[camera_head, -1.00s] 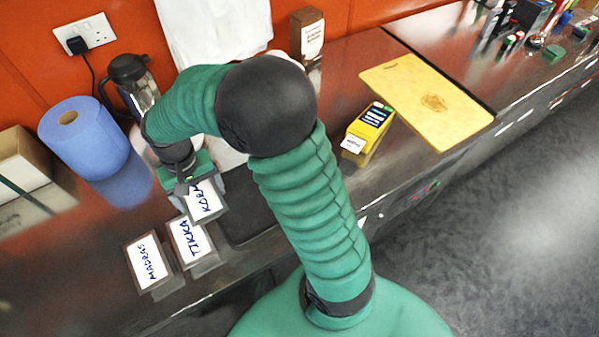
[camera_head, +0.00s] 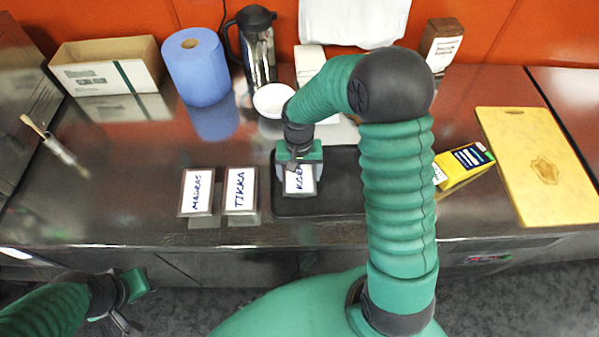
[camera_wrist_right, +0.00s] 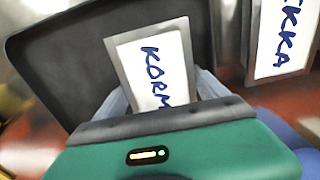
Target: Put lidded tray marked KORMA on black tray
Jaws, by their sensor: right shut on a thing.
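The lidded tray marked KORMA (camera_head: 301,184) has a white label and is over the left part of the black tray (camera_head: 345,190). My right gripper (camera_head: 299,165) is shut on its far end and partly covers the label. In the right wrist view the KORMA tray (camera_wrist_right: 156,72) is between my fingers, with the black tray (camera_wrist_right: 65,58) beneath and around it. I cannot tell whether it touches the black tray. My right arm hides the black tray's right end. My left gripper (camera_head: 128,300) hangs low at the bottom left, off the counter; its finger opening is unclear.
Lidded trays marked TIKKA (camera_head: 241,190) and MADRAS (camera_head: 197,191) stand left of the black tray. Behind are a white bowl (camera_head: 273,99), a flask (camera_head: 255,42) and a blue roll (camera_head: 196,68). A yellow box (camera_head: 462,166) and a board (camera_head: 535,160) are right.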

